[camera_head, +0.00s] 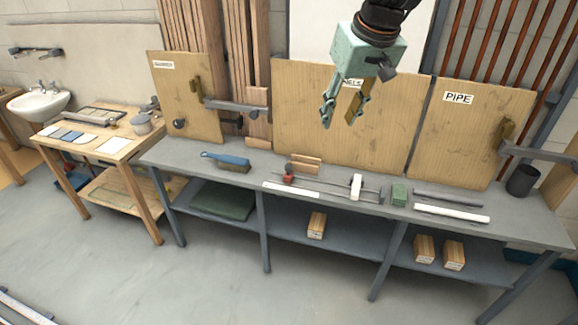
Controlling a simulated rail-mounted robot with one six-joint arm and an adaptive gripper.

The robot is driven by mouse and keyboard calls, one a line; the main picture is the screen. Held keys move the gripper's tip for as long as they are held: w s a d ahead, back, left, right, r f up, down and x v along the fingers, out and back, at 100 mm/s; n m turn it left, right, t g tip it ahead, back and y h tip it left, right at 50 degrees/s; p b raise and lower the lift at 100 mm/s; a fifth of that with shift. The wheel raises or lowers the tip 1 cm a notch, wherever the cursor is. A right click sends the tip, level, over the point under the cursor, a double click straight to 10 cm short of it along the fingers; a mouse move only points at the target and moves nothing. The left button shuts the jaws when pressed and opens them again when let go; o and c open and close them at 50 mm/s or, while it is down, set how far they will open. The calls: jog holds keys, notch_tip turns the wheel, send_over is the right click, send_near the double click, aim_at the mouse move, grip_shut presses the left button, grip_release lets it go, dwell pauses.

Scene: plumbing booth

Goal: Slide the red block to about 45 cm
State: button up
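The red block (288,175) is small and sits near the left end of a thin rail (325,186) on the grey workbench. A white strip (290,189), perhaps a scale, lies along the rail's front left; its marks are too small to read. A white upright piece (356,187) stands towards the rail's right end. My gripper (339,121) is pale green and hangs in the air above the bench, up and to the right of the red block. Its fingers point down, are apart and hold nothing that I can see.
A green block (399,194) and a white pipe (452,213) lie to the right. Wooden panels (300,105) stand along the bench's back. A dark cup (522,180) stands far right.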

jog(key=w+a+f+n, duration=0.1)
jog(key=w+a+f, duration=0.4)
jog(key=w+f, duration=0.55)
jog(key=n+b, duration=0.1)
jog(key=b, duration=0.1)
send_near(288, 166)
jog(key=shift+y, duration=0.3)
jog(key=shift+d+v, duration=0.15)
jog(key=shift+v, duration=1.15)
jog(key=shift+d+v, duration=0.15)
jog(key=shift+v, duration=1.15)
jog(key=shift+f, duration=0.15)
jog(key=shift+b+x, duration=1.05)
jog(key=shift+x, duration=5.75)
jog(key=shift+c, duration=0.3)
grip_shut()
jog(key=shift+w, duration=0.1)
